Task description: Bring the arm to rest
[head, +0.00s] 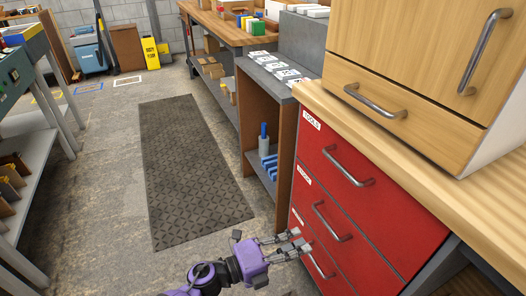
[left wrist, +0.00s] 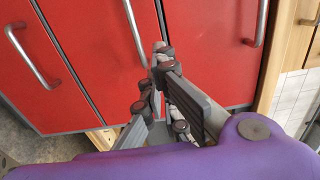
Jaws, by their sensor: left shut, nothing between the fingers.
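My left arm, purple and dark grey, comes in low in the head view. Its gripper (head: 297,242) is shut and empty, in front of the lower drawers of a red drawer cabinet (head: 372,232). In the left wrist view the grey fingers (left wrist: 160,72) show close up against the red drawer fronts (left wrist: 100,45). I cannot tell whether the fingertips touch the cabinet. My right gripper is not in view.
The red drawers look closed, with bar handles (head: 347,167) standing out. A wooden worktop (head: 420,140) carries a light wood cabinet (head: 400,60). An open shelf unit (head: 262,130) stands beyond. A dark floor mat (head: 190,170) lies left, with clear floor around it.

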